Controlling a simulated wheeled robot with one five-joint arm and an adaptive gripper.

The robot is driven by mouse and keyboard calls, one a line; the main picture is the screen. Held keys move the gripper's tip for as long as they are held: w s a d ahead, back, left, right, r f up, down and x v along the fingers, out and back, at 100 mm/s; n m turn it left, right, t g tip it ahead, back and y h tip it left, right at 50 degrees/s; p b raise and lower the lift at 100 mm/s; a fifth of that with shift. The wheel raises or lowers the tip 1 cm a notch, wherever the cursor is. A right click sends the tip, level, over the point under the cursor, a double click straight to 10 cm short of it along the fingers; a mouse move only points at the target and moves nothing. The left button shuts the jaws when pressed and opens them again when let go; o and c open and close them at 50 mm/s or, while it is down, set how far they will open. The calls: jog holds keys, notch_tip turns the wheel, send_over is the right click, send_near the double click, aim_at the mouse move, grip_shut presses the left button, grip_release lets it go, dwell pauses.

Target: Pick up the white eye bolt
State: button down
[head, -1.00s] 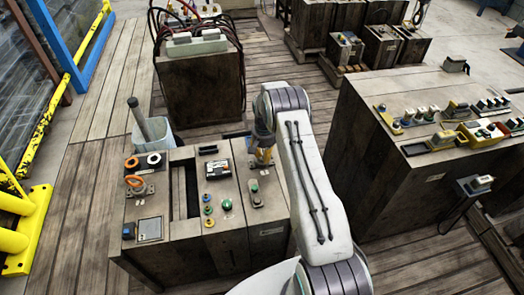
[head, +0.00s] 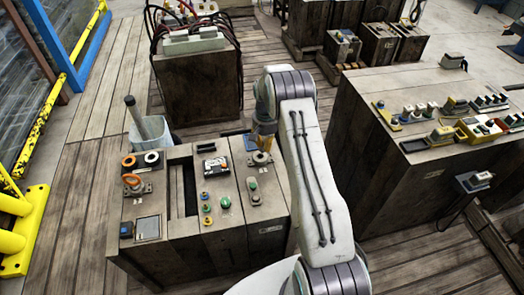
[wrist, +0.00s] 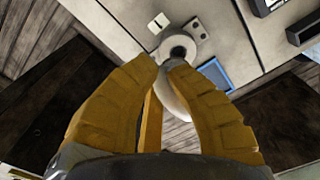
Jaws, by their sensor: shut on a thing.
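My gripper (head: 264,140) is above the back right of the near wooden bench (head: 240,238). In the wrist view its yellow fingers (wrist: 166,64) are closed around a white rounded piece, the white eye bolt (wrist: 174,102), seen between them and partly hidden by them. In the head view the eye bolt cannot be made out at the gripper. Below the fingertips a round grey collar on a metal plate (wrist: 192,30) sits on the bench top. The plate also shows in the head view (head: 262,159), just under the gripper.
An orange ring fitting (head: 133,181), a black-and-orange ring (head: 129,162) and a white ring (head: 152,158) stand on the bench's left side. Buttons (head: 225,202) are near its middle. A larger cluttered bench (head: 400,160) is at right.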

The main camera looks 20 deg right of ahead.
jog(key=s+d+r+b, duration=0.1)
jog(key=s+d+r, duration=0.5)
jog(key=s+d, duration=0.1)
jog(key=shift+d, duration=0.35)
dwell(0.4)
